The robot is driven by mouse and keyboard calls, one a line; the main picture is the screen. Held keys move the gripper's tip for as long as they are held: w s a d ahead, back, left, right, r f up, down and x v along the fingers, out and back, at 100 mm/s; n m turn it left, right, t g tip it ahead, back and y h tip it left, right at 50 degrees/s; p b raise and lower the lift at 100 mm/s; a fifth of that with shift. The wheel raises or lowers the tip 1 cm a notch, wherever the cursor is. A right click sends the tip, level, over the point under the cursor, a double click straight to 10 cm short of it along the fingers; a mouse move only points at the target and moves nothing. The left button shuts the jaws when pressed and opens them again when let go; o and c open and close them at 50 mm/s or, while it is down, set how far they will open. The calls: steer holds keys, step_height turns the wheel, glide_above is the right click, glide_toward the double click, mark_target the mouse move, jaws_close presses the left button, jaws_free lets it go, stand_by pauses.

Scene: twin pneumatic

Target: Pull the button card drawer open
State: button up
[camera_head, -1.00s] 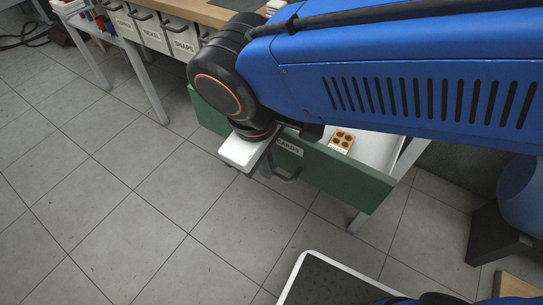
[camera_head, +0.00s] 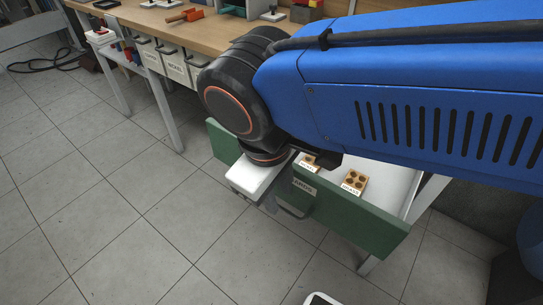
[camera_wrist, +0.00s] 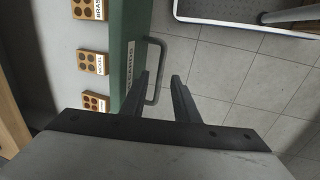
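The button card drawer has a green front (camera_head: 350,218) with a label reading CARDS, and it stands pulled out from the bench. Its white inside shows small brown button cards (camera_head: 354,181); the wrist view shows several, with labels such as NICKEL. The dark bar handle (camera_wrist: 156,62) is on the front's outer face. My gripper (camera_wrist: 159,75) has its two dark fingers apart, with the handle bar between them and gaps visible on both sides. In the head view my white gripper body (camera_head: 257,178) hangs before the drawer front and hides part of it; the fingertips are unclear there.
A wooden bench top (camera_head: 150,25) with tools runs behind. A dark white-rimmed tray or platform (camera_wrist: 250,15) shows in the wrist view. The grey tiled floor (camera_head: 130,240) before the drawer is clear.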

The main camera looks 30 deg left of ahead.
step_height(320, 180, up, 13)
steer(key=s, duration=0.2)
steer(key=shift+s+r, duration=0.2)
steer(key=shift+s, duration=0.05)
stand_by(0.3)
steer(key=w+d+f+m+y, duration=0.1)
steer(key=w+d+f+m, duration=0.25)
steer(key=w+d, duration=0.65)
steer(key=w+d+f+m, duration=0.2)
steer(key=w+d+m, duration=0.2)
steer(key=w+d, duration=0.65)
steer(key=s+d+f+m+t, duration=0.1)
steer(key=s+d+f+m, duration=0.1)
steer(key=d, duration=0.6)
steer(key=s+d+f+m, duration=0.2)
steer(key=d+f+m, duration=0.2)
steer(key=d, duration=0.5)
steer(key=s+d+f+m+t, duration=0.1)
steer(key=d+f+m, duration=0.2)
steer(key=d+f, duration=0.3)
steer(key=shift+s+d+m+t+h, duration=0.3)
steer(key=shift+s+d+m+h, duration=0.1)
steer(key=shift+d, duration=0.8)
stand_by(1.1)
